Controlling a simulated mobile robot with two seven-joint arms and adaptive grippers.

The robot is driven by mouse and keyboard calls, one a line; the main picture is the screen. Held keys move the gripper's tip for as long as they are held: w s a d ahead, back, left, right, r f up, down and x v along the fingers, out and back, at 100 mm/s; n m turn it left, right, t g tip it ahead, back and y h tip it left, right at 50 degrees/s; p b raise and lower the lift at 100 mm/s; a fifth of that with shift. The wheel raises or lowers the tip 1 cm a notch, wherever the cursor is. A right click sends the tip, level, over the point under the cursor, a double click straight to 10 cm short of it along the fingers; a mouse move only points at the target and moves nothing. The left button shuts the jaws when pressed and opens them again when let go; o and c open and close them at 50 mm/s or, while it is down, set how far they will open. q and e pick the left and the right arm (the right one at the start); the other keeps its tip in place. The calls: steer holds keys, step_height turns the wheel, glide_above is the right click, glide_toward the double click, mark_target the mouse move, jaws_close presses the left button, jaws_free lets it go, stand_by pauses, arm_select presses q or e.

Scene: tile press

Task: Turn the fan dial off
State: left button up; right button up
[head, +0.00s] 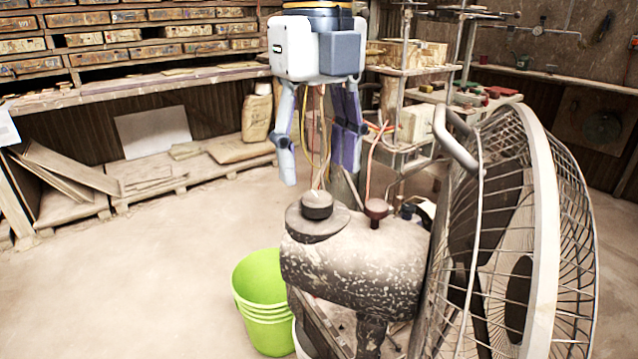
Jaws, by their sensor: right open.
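A large standing fan (365,272) with a speckled, worn motor housing fills the right foreground, its wire cage (545,200) facing right. A dark round dial (317,205) sits on top at the rear end of the housing. A smaller dark reddish knob (376,207) stands up on the housing to its right. My right gripper (320,172) points down above the dark round dial, fingers spread apart and empty. Its fingertips appear a little above the dial, not touching it. The dial's setting cannot be read. My left gripper is not in view.
Stacked lime green buckets (262,300) stand on the floor beside the fan. A metal handle (458,140) curves up near the cage. Shelves with wooden drawers (125,37) line the back left wall. The floor at left is clear.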

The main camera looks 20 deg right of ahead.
mark_target(318, 197)
step_height(318, 197, down, 5)
steer(key=shift+w+r, duration=0.1)
steer(key=shift+r, duration=0.05)
steer(key=c, duration=1.2)
steer(key=shift+o, duration=0.2)
steer(key=shift+n, duration=0.4)
steer(key=n, duration=0.3)
steer(key=shift+n, duration=2.5)
steer(key=o, duration=1.2)
steer(key=shift+c, duration=0.2)
